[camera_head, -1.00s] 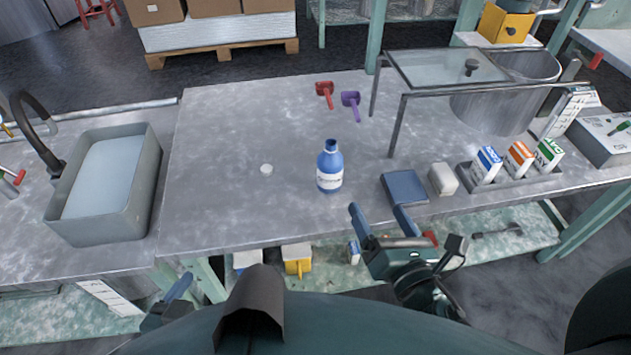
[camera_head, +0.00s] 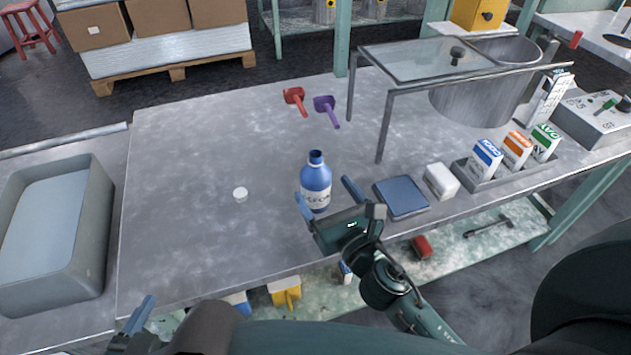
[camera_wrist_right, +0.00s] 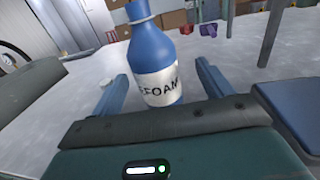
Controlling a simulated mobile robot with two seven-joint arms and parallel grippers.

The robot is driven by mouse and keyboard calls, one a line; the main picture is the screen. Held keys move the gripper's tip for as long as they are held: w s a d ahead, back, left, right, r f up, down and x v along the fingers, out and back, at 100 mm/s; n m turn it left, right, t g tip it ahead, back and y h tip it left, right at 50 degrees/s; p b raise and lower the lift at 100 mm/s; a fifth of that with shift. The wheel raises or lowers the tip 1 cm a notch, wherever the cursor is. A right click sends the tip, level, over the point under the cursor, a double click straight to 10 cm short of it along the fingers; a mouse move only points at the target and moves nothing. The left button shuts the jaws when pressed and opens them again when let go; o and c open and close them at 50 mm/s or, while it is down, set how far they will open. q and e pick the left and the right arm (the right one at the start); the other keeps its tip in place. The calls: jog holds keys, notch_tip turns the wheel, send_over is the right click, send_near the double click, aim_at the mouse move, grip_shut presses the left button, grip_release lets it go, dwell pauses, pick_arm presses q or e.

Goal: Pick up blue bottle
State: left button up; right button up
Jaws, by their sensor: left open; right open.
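The blue bottle (camera_head: 316,178) with a white label stands upright and uncapped on the grey table, near its front edge. A round white cap (camera_head: 240,194) lies to its left. My right gripper (camera_head: 325,190) is open at the bottle, low over the front edge. In the right wrist view the bottle (camera_wrist_right: 155,45) stands between and just beyond the two blue fingers (camera_wrist_right: 158,90). The fingers are apart from it, as far as I can see. My left gripper (camera_head: 136,318) is open and empty at the lower left, in front of the table.
A blue box (camera_head: 401,197) and a white block (camera_head: 441,181) lie right of the bottle. A carton tray (camera_head: 480,180) and a glass-topped stand (camera_head: 425,62) are further right. Red (camera_head: 294,96) and purple (camera_head: 326,106) scoops lie behind. The table's left part is clear.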

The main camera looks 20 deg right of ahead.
aim_at(312, 175)
jog(key=shift+w+a+r, duration=0.1)
jog(key=shift+w+a, duration=0.15)
jog(key=shift+w, duration=0.65)
jog(key=shift+w+a, duration=0.2)
jog(key=shift+w, duration=0.7)
jog(key=shift+w+a+r, duration=0.1)
jog(key=shift+w+a, duration=0.15)
jog(key=shift+w, duration=0.65)
jog(key=shift+c, duration=0.3)
jog(key=c, duration=1.1)
jog(key=shift+r, duration=0.1)
